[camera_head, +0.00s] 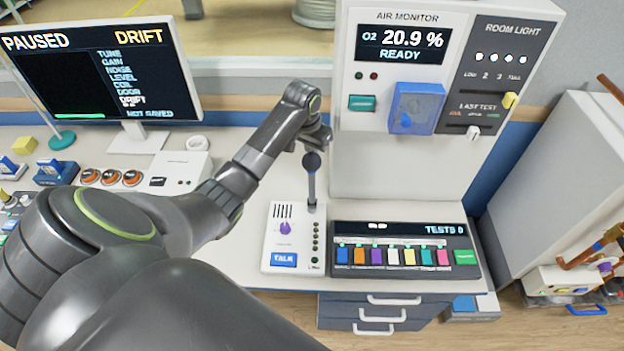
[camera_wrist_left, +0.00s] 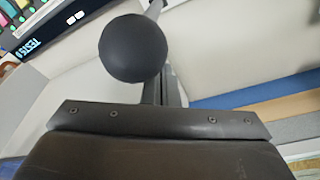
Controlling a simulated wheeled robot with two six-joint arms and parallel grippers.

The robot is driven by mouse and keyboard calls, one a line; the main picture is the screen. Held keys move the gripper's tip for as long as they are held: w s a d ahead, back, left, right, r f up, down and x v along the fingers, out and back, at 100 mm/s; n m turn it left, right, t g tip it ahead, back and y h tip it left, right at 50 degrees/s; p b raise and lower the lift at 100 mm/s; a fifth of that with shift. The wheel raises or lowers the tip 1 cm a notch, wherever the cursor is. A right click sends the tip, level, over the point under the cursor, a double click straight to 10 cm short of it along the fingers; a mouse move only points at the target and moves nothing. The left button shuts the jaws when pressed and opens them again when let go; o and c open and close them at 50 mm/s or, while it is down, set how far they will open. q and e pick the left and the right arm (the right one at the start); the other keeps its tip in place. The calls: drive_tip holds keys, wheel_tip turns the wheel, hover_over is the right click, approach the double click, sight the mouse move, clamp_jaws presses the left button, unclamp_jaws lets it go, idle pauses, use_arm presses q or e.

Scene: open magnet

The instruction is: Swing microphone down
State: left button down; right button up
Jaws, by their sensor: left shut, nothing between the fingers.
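The microphone (camera_head: 312,160) has a round dark head on a grey stalk. The stalk stands nearly upright at the back of the white talk panel (camera_head: 270,260), which has a purple knob and a blue TALK button. In the left wrist view the microphone's black ball head (camera_wrist_left: 135,48) is large, just beyond my gripper, with part of its stalk behind it. My left gripper (camera_head: 320,137) is shut and empty, just above and behind the microphone head in the head view; whether it touches the head I cannot tell. It also fills the lower left wrist view (camera_wrist_left: 160,122). My right gripper is not in view.
A test panel (camera_head: 405,228) with coloured buttons lies right of the talk panel. The air monitor cabinet (camera_head: 385,165) rises behind it. A monitor (camera_head: 95,70) reading PAUSED and DRIFT stands at the left. Drawers (camera_head: 375,312) are below the desk edge.

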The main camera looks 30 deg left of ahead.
use_arm(q)
drive_tip(key=shift+s+d+p, duration=0.3)
drive_tip(key=shift+s+p, duration=0.15)
drive_tip(key=shift+s, duration=0.05)
drive_tip(key=shift+s+d+p, duration=0.25)
drive_tip(key=shift+s+p, duration=0.2)
drive_tip(key=shift+f, duration=0.1)
drive_tip(key=shift+d+f, duration=0.1)
drive_tip(key=shift+s+d+f, duration=0.3)
drive_tip(key=shift+s+d, duration=0.1)
drive_tip(key=shift+s, duration=0.3)
drive_tip(key=shift+s+d+f, duration=0.25)
drive_tip(key=shift+s+d, duration=0.2)
drive_tip(key=shift+s, duration=0.25)
drive_tip(key=shift+s+d+f, duration=0.3)
drive_tip(key=shift+s+d, duration=0.1)
drive_tip(key=shift+s, duration=0.3)
drive_tip(key=shift+f, duration=0.1)
drive_tip(key=shift+s+d+f, duration=0.4)
drive_tip(key=shift+s+f, duration=0.1)
drive_tip(key=shift+s, duration=0.15)
drive_tip(key=shift+s+d+f, duration=0.35)
drive_tip(key=shift+s+f, duration=0.1)
drive_tip(key=shift+s, duration=0.15)
drive_tip(key=shift+s+d+f, duration=0.4)
drive_tip(key=shift+s+f, duration=0.1)
drive_tip(key=shift+s, duration=0.15)
